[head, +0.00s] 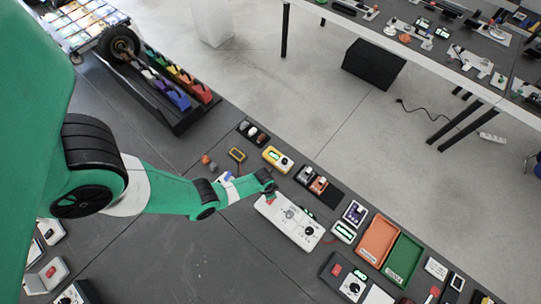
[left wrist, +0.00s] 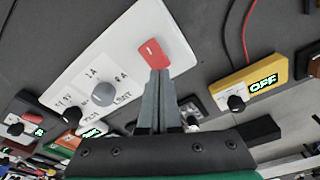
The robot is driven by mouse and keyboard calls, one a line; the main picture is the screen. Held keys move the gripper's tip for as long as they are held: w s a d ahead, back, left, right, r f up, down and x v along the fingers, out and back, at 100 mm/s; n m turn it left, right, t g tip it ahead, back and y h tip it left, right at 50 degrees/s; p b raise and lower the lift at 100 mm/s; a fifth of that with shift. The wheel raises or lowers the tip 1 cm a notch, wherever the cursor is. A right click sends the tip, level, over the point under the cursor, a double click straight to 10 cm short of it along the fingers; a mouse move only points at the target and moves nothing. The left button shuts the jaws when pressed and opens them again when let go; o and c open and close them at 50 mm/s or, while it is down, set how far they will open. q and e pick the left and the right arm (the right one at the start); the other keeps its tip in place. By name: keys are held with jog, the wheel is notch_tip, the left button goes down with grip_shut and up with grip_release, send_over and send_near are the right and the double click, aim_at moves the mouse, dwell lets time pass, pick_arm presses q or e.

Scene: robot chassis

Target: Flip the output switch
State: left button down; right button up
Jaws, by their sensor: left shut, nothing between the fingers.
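A white panel box (head: 296,226) lies on the dark bench top, with a dial and printed marks. The same panel (left wrist: 88,60) shows large in the left wrist view, with a grey knob (left wrist: 104,93). Near one end of it is a red rocker switch (left wrist: 153,54), which I take to be the output switch. My left gripper (head: 271,191) is at that end of the panel in the head view. In the left wrist view my left gripper (left wrist: 158,73) is shut and empty, its fingertips right at the near edge of the red switch. I cannot tell whether they touch. My right gripper is not in view.
A yellow meter (left wrist: 245,87) reading OFF stands beside the panel; it also shows in the head view (head: 277,159). Orange (head: 377,240) and green (head: 403,260) trays lie further right.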

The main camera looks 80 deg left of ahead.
pick_arm(q)
jog(key=shift+f+b, duration=0.95)
dwell(0.6)
notch_tip(320, 180, up, 7)
jog(key=p, duration=0.7)
jog(key=shift+r, duration=0.1)
dwell(0.4)
